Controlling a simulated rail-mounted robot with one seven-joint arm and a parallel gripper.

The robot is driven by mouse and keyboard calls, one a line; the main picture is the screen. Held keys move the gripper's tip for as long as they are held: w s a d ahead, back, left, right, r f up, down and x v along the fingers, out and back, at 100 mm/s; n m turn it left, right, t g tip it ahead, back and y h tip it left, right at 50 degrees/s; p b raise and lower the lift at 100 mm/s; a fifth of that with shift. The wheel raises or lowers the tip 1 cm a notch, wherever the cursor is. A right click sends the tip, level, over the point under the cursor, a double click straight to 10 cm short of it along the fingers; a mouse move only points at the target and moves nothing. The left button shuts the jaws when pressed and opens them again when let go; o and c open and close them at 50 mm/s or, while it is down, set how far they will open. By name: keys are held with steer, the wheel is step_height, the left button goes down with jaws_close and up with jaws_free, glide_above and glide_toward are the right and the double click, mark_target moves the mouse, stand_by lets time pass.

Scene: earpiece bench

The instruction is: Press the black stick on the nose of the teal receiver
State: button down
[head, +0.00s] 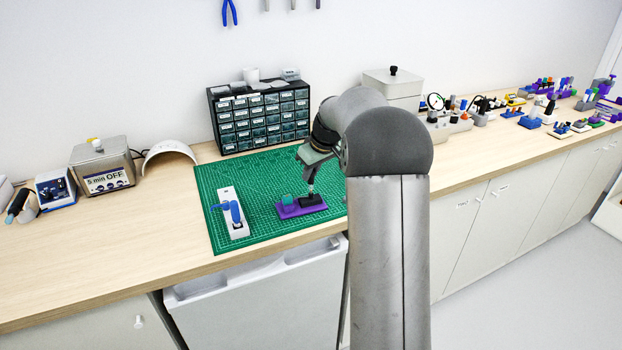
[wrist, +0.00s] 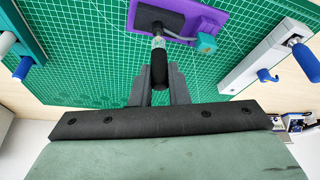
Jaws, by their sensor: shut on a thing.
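My gripper (wrist: 160,88) points down over the purple holder (wrist: 190,8) on the green mat. It is shut on the black stick (wrist: 159,68). A clear, metallic-looking tip (wrist: 158,42) extends from the stick toward the black block (wrist: 172,26) in the holder; I cannot tell whether they touch. The small teal receiver (wrist: 206,43) sits at the holder's edge beside the block, with a grey tube-like piece between them. In the head view the receiver (head: 288,200) stands left of the black block (head: 308,199), and my gripper (head: 310,183) is above the block.
A white holder with blue tools (head: 232,212) lies left on the mat (head: 262,172). A teal rack with a blue-ended tool (wrist: 22,68) is at the wrist view's left edge. A drawer cabinet (head: 260,117) stands behind. My arm hides the mat's right side.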

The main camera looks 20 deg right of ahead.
steer(key=shift+f+b, duration=0.6)
steer(key=shift+f, duration=0.25)
stand_by(0.3)
stand_by(0.4)
steer(key=shift+r+p, duration=1.7)
steer(key=shift+r, duration=0.95)
